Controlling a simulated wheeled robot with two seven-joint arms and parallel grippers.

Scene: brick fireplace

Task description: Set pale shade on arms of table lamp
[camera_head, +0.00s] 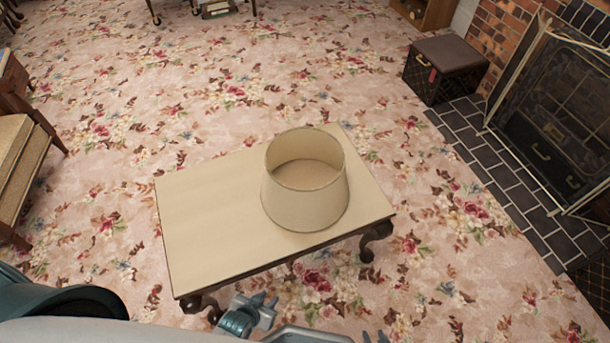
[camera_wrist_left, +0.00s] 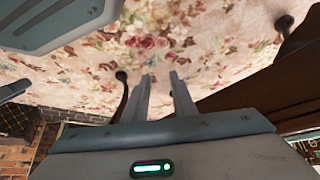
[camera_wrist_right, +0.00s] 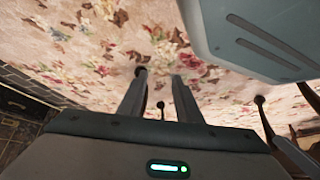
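A pale cream shade (camera_head: 305,207), wider at its bottom and open at the top, stands upright on a low cream-topped table (camera_head: 205,225), right of its middle. No table lamp with arms is seen in any view. My left gripper (camera_head: 265,300) is low at the front edge of the table, apart from the shade; in the left wrist view its fingers (camera_wrist_left: 162,78) are parted with only carpet between them. My right gripper (camera_head: 375,337) shows only its tips at the bottom edge; in the right wrist view its fingers (camera_wrist_right: 158,75) are parted and empty.
The table has dark curved legs (camera_head: 376,237). A brown-topped box (camera_head: 445,70) and a fireplace screen (camera_head: 550,120) stand at the right on or by dark hearth tiles (camera_head: 500,180). A chair (camera_head: 25,150) is at the left. Flowered carpet (camera_head: 240,60) is free behind the table.

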